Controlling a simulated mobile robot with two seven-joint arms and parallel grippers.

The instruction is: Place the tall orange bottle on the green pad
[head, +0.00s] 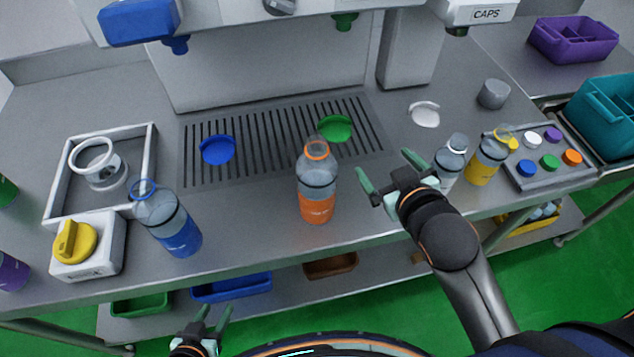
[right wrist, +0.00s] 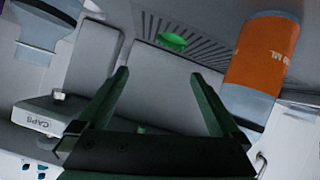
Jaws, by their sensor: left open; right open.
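The tall orange bottle (head: 317,188) has a clear upper part, an orange ring at its neck and an orange lower band. It stands upright on the counter in front of the grate. Its orange band also shows in the right wrist view (right wrist: 266,50). The green pad (head: 334,128) is a round disc on the grate, behind and slightly right of the bottle; it also shows in the right wrist view (right wrist: 172,41). My right gripper (head: 384,175) is open and empty, to the right of the bottle and apart from it. My left gripper (head: 214,318) is open and empty, low at the counter's front.
A blue bottle (head: 168,222) stands left on the counter. A clear bottle (head: 450,160) and a yellow bottle (head: 487,160) stand to the right of my right gripper. A blue pad (head: 218,150) lies on the grate (head: 270,150). Dispenser nozzles hang above. A cap tray (head: 590,178) is at right.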

